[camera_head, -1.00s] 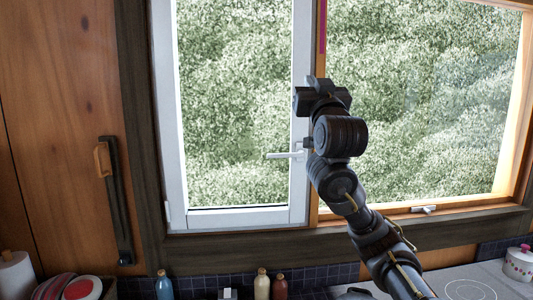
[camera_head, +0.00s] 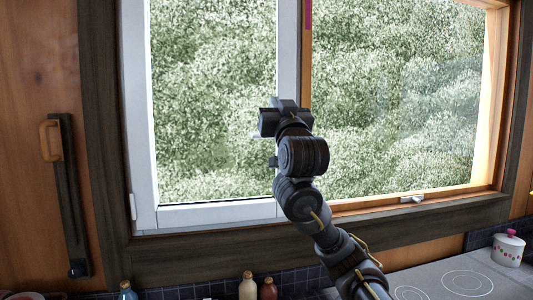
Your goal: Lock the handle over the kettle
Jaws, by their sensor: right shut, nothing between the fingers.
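The white-framed window sash (camera_head: 290,60) fills the middle of the head view and looks closed. Its handle (camera_head: 256,137) is almost wholly hidden behind my right gripper; only a small pale piece shows. My right gripper (camera_head: 268,122) is shut and empty, seen from behind in front of the sash's right upright. I cannot tell whether it touches the handle. My left gripper is not in view.
The right window pane has its own small latch (camera_head: 411,199) on the bottom frame. A dotted lidded pot (camera_head: 508,249) stands by the hob (camera_head: 467,282). Bottles (camera_head: 248,286) stand below the window. A dark bar with a wooden hook (camera_head: 70,200) hangs on the left wall.

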